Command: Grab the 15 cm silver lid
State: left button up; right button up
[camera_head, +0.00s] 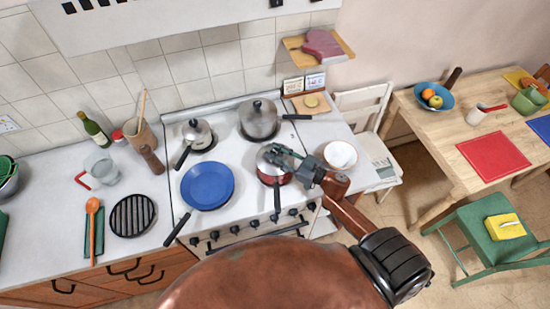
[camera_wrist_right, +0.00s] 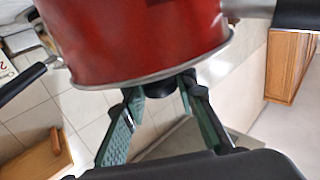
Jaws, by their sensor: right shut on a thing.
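A red saucepan (camera_head: 270,182) with a dark handle stands on the front right of the stove. Its silver lid (camera_head: 264,161) is on top, partly hidden by my right gripper (camera_head: 284,156). In the right wrist view, the red saucepan (camera_wrist_right: 140,35) fills the top and the lid's silver rim (camera_wrist_right: 150,79) shows edge-on against it. The lid's black knob (camera_wrist_right: 160,88) is between the fingers of my right gripper (camera_wrist_right: 165,92), which is shut on it. I see no clear gap between lid and pan. My left gripper is not in view.
A blue frying pan (camera_head: 207,186) stands close on the left. Behind are a lidded grey pot (camera_head: 258,119) and a small lidded pan (camera_head: 197,133). A white bowl (camera_head: 340,155) is on the right counter. A wall shelf (camera_head: 318,46) hangs above.

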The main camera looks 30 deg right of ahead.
grip_shut()
jog(key=shift+r, duration=0.15)
